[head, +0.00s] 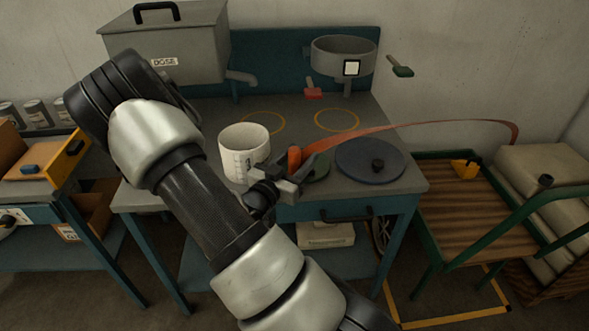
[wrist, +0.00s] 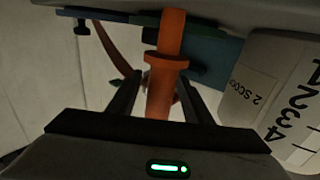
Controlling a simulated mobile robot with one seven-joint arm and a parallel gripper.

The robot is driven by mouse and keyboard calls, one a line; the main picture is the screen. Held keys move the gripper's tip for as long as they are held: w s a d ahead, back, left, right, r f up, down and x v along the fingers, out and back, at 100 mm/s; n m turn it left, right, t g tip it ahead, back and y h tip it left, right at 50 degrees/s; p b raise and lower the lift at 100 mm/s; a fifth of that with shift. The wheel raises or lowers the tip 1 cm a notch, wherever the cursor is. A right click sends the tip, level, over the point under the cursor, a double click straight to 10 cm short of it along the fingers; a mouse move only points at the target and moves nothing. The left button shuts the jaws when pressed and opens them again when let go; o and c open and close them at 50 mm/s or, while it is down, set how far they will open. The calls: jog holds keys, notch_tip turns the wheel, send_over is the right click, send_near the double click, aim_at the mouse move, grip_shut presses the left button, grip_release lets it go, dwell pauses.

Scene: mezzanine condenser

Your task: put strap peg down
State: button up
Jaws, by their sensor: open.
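The strap peg (head: 294,160) is a short orange peg with a collar, and it shows in the wrist view (wrist: 165,80) between the fingers of my gripper (wrist: 158,88). My gripper (head: 290,178) is open around the peg, low over the front of the workbench. A long orange strap (head: 420,124) arcs from near the peg to the right. What the peg's lower end rests on is hidden by my gripper.
A white measuring cup (head: 240,143) stands just left of my gripper. A dose box (head: 180,45) and a grey round pan (head: 343,58) are behind. Two yellow rings mark the bench top.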

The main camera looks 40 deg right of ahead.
jog(key=shift+w+d, duration=0.2)
jog(key=shift+d, duration=0.35)
grip_shut()
